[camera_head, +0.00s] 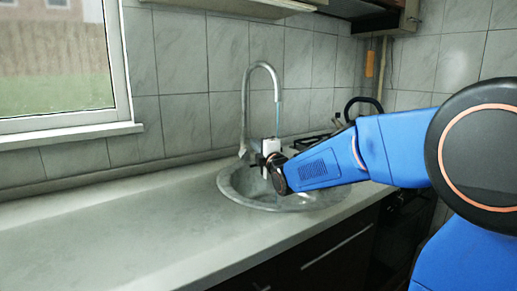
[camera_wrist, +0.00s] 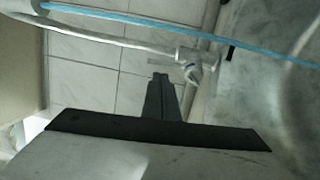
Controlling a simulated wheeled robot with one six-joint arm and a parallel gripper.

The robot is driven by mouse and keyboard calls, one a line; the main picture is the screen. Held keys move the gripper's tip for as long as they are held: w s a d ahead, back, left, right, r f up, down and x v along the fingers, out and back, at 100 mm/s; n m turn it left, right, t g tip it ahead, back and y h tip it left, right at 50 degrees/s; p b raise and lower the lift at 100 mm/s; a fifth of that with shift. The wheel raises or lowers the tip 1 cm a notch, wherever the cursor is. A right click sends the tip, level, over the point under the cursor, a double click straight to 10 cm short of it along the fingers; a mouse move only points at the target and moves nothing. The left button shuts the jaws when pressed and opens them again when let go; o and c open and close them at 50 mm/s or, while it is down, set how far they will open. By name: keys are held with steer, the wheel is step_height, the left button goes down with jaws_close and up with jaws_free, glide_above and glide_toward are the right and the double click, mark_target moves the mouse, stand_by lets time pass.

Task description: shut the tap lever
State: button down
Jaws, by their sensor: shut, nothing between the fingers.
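The grey gooseneck tap (camera_head: 246,95) stands at the back of the round sink (camera_head: 232,190). A pale blue stream of water (camera_head: 278,115) falls from its spout, and the stream (camera_wrist: 130,17) also crosses the wrist view. In the wrist view the tap body (camera_wrist: 192,57) is at upper right, with what looks like a thin pale lever (camera_wrist: 161,66) sticking out to the left. My gripper (camera_wrist: 161,77) is shut and empty, its dark fingertips close to the lever. I cannot tell whether they touch. In the head view my gripper (camera_head: 258,160) is beside the tap's base, over the sink.
The grey worktop (camera_head: 110,225) to the left is clear. A tiled wall (camera_head: 185,70) and a window (camera_head: 60,60) stand behind it. A stove (camera_head: 318,138) with a dark round-handled item (camera_head: 362,99) is at right. A cabinet (camera_head: 240,6) hangs above.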

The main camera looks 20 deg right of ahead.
mark_target(244, 133)
steer(key=w, duration=0.6)
steer(key=w+a+r, duration=0.1)
steer(key=w, duration=0.1)
steer(key=shift+w, duration=0.4)
steer(key=shift+w+d+r, duration=0.1)
steer(key=shift+w+r, duration=0.2)
steer(key=shift+w, duration=0.4)
steer(key=shift+r, duration=0.25)
steer(key=shift+d, duration=0.1)
